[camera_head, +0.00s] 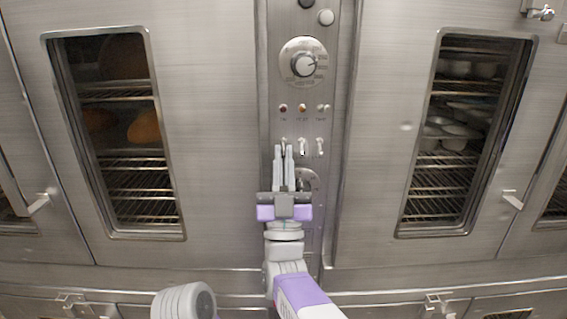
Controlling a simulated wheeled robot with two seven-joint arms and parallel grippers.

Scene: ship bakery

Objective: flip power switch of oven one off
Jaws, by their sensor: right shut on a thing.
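The oven's control panel (268,70) runs upright in the middle of the view. A row of small toggle switches sits on it below the indicator lamps. My right gripper (284,149) reaches up from below, its two fingers close together, shut on the leftmost switch (284,140). The fingers hide most of this switch, so I cannot tell which way it points. Two more switches, a middle one (303,146) and a right one (320,147), stand free to the right of the fingers. The lamp labels are too small to read surely. My left gripper is not in view.
A large round knob (303,63) is above the lamps. Another dial (306,180) is partly hidden behind my right gripper. Oven doors with windows flank the panel, the left one (210,120) showing bread and the right one (390,120) showing tins on racks.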

